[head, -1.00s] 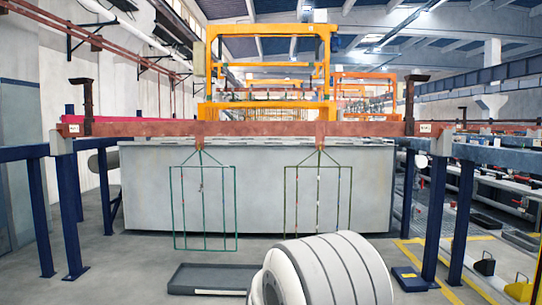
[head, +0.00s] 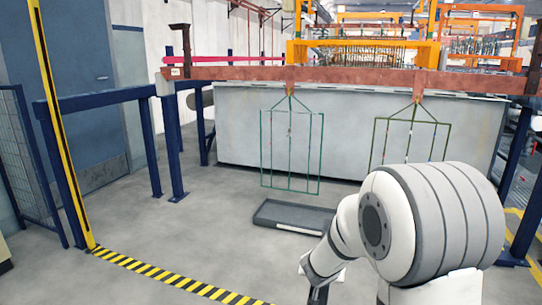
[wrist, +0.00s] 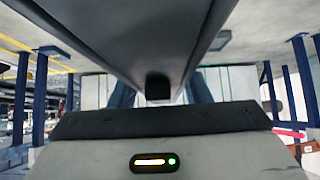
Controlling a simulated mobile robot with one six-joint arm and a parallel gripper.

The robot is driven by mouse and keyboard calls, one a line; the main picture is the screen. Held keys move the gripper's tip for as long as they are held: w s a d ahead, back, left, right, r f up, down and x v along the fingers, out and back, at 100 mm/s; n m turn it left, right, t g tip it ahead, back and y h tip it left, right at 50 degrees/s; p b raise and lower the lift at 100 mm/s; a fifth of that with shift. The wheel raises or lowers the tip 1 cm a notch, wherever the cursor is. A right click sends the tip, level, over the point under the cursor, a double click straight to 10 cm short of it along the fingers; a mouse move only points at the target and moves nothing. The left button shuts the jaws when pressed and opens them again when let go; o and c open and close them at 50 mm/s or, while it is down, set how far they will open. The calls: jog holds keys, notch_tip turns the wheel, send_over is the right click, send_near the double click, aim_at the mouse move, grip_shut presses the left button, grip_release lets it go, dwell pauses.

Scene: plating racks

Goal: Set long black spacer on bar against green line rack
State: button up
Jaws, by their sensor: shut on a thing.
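A long dark grey piece, which I take to be the spacer (wrist: 150,35), runs from the top of the wrist view and narrows to a black block in the middle. My gripper (wrist: 158,92) is shut on it; the fingers show only partly on either side. The head view shows my arm bending down to the bottom edge, with the gripper and spacer out of sight. The red-brown bar (head: 340,76) crosses on blue supports. A green wire rack (head: 262,150) hangs from it, left of an olive-green wire rack (head: 412,121) partly behind my arm.
A dark shallow tray (head: 292,217) lies on the floor below the racks. A long grey tank (head: 235,130) stands behind them. At left are a blue post frame (head: 172,150), a yellow-black post (head: 58,130) and a striped floor line (head: 170,276).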

notch_tip(320, 180, up, 30)
jog(key=p, duration=2.8)
jog(key=shift+r, duration=0.1)
